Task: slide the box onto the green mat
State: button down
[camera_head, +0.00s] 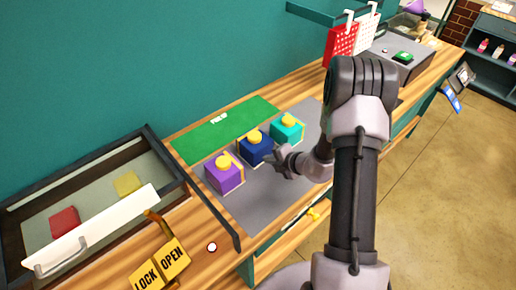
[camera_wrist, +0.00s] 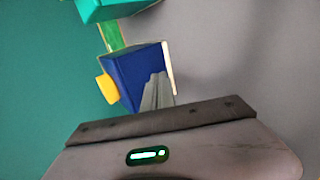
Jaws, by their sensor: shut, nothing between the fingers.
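Three boxes with yellow knobs on top stand in a row on a grey mat (camera_head: 262,205): a purple box (camera_head: 224,179), a dark blue box (camera_head: 258,153) and a teal box (camera_head: 289,134). The green mat (camera_head: 205,140) lies behind them against the wall, with a small white label on it. My gripper (camera_head: 270,161) is shut and empty, at the front side of the blue box. In the wrist view the shut fingers (camera_wrist: 157,90) overlap the blue box (camera_wrist: 132,72); I cannot tell whether they touch it. The teal box (camera_wrist: 112,8) shows at the top edge.
A dark-framed tray (camera_head: 95,190) with a red and a yellow block stands at the left. LOCK and OPEN signs (camera_head: 160,264) are at the front left. Red and white baskets (camera_head: 342,42) hang at the back right. My arm hides part of the counter.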

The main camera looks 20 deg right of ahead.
aim_at(263, 150)
jog(key=shift+w+a, duration=0.25)
jog(key=shift+w, duration=0.5)
jog(key=shift+w+a+p, duration=0.15)
jog(key=shift+w+a, duration=0.1)
jog(key=shift+w, duration=0.35)
jog(key=shift+w+a+p, duration=0.15)
jog(key=shift+w+a, duration=0.05)
jog(key=shift+w, duration=0.45)
jog(key=shift+w+a+p, duration=0.15)
jog(key=shift+w+a, duration=0.1)
jog(key=shift+w, duration=0.35)
jog(key=shift+w+a+p, duration=0.1)
jog(key=shift+w+a, duration=0.1)
jog(key=shift+w, duration=0.45)
jog(key=shift+w+a+p, duration=0.1)
jog(key=shift+w+a, duration=0.15)
jog(key=shift+w, duration=0.35)
jog(key=shift+w+a+p, duration=0.1)
jog(key=shift+w+a, duration=0.1)
jog(key=shift+w, duration=0.45)
jog(key=shift+w+a, duration=0.25)
jog(key=shift+w, duration=0.35)
jog(key=shift+w+a, duration=0.2)
jog(key=shift+w, duration=0.45)
jog(key=shift+w+a, duration=0.25)
jog(key=shift+w, duration=0.35)
